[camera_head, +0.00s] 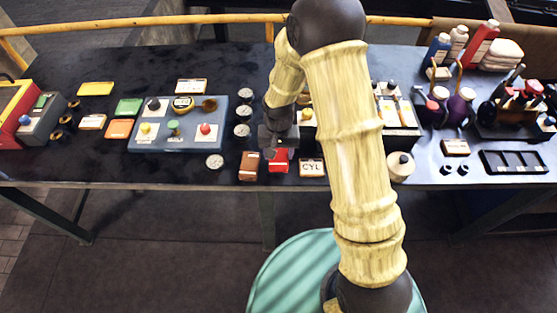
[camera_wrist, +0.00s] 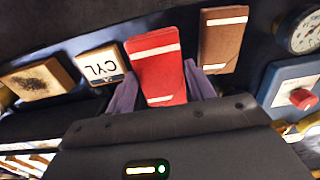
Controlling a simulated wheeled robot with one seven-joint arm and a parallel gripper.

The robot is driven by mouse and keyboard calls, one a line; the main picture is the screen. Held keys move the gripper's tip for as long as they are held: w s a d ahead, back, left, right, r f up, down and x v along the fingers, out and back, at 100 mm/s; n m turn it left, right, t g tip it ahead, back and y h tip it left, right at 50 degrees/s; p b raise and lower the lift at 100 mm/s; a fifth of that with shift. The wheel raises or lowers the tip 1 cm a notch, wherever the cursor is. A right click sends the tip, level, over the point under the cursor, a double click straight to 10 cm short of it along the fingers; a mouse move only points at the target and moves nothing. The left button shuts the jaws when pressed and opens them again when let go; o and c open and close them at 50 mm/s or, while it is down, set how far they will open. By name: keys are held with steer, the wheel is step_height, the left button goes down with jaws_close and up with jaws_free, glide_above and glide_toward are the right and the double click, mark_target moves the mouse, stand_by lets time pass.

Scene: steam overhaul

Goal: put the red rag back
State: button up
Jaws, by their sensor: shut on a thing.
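The red rag (camera_wrist: 158,68), a flat red block-like piece with white bands near its ends, sits between the two pale fingers of my gripper (camera_wrist: 160,92) in the wrist view. My gripper is shut on it. In the head view the red rag (camera_head: 279,161) shows just below my gripper (camera_head: 279,143) at the table's front edge. I cannot tell whether it touches the table. A similar brown piece with white bands (camera_wrist: 223,38) lies beside it, to its right in the wrist view and to its left in the head view.
A CYL block (camera_head: 312,168) is close on the other side. A blue-grey panel with knobs (camera_head: 180,142) stands to the left. Round gauges (camera_head: 243,113) lie between. A black compartment tray (camera_head: 515,162), bottles and stacked pale cloths (camera_head: 501,54) are at the right. My arm hides part of the table.

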mark_target(279, 162)
steer(key=shift+f, duration=0.35)
steer(key=shift+f, duration=0.1)
step_height(279, 162, down, 4)
steer(key=shift+w+d+f+p, duration=0.1)
steer(key=shift+w+p, duration=0.05)
steer(key=shift+p, duration=0.35)
steer(key=shift+f, duration=0.1)
steer(key=o, duration=1)
steer(key=shift+s, duration=0.2)
